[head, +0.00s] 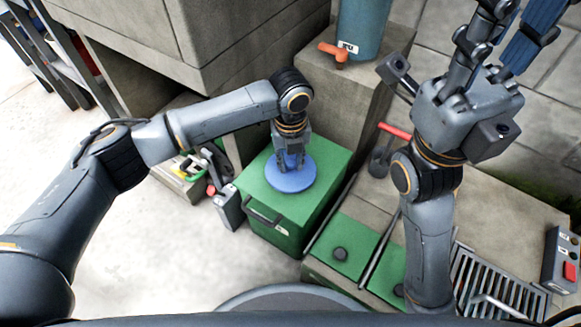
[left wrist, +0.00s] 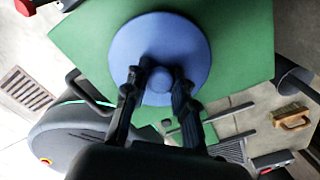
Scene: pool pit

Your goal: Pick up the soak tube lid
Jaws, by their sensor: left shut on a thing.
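The soak tube lid is a round blue disc (head: 296,184) with a small knob, over the flat top of a green box (head: 257,203). My left gripper (head: 290,165) points down at the lid from above and is shut on its knob. In the left wrist view the two dark fingertips (left wrist: 158,78) sit on either side of the knob at the middle of the lid (left wrist: 160,35). I cannot tell whether the lid touches the box top. My right gripper (head: 515,14) is raised at the upper right, far from the lid, its tips at the picture's edge.
A blue-grey container (head: 363,30) with an orange tap (head: 334,52) stands on a concrete block behind the box. A metal grate (head: 497,283) and a grey device with a red button (head: 563,262) lie to the right. A brush (left wrist: 291,117) shows in the wrist view.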

